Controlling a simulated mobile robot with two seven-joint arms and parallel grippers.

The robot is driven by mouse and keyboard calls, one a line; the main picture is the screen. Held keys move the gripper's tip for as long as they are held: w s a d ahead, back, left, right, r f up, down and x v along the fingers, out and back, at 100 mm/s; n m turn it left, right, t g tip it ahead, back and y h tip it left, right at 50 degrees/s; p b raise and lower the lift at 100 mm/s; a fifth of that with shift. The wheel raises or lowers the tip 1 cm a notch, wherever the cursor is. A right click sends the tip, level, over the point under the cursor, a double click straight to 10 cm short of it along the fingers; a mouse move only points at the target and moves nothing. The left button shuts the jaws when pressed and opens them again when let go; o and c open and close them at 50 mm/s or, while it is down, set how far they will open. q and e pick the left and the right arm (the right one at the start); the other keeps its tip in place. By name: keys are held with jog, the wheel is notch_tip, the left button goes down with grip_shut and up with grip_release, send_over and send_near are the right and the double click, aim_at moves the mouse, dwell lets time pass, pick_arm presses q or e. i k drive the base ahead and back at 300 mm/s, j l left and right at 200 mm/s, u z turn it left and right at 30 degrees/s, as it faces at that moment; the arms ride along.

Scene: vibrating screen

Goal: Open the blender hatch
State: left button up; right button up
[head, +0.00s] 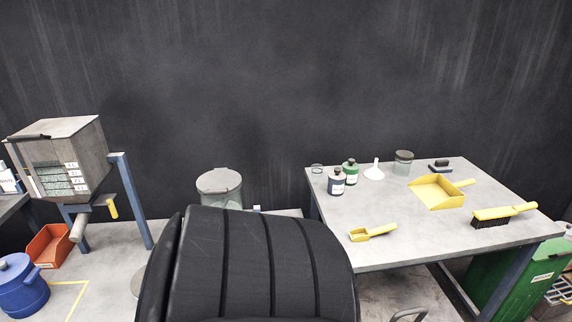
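No part is clearly marked as the blender or its hatch. A grey metal box (84,151) at the left stands on a blue frame. It has a dark bar along its top front edge, a small window with white labels, and a yellow handle (112,208) below. A grey lidded drum (220,187) stands left of the middle, its lid on. I cannot tell which of these, if either, is the blender. Neither of my grippers is in view. Something black and ribbed, close to the camera, hides the bottom middle.
A grey table (400,235) at the right holds bottles, a funnel, a jar, a yellow dustpan (436,191), a scoop and a brush. A blue drum (22,288) and an orange bin (48,247) sit at the left. A green bin (520,275) stands at the far right.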

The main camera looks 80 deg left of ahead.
aim_at(217, 181)
jog(key=k+u, duration=0.2)
jog(key=u, duration=1.3)
jog(key=i+j, duration=0.05)
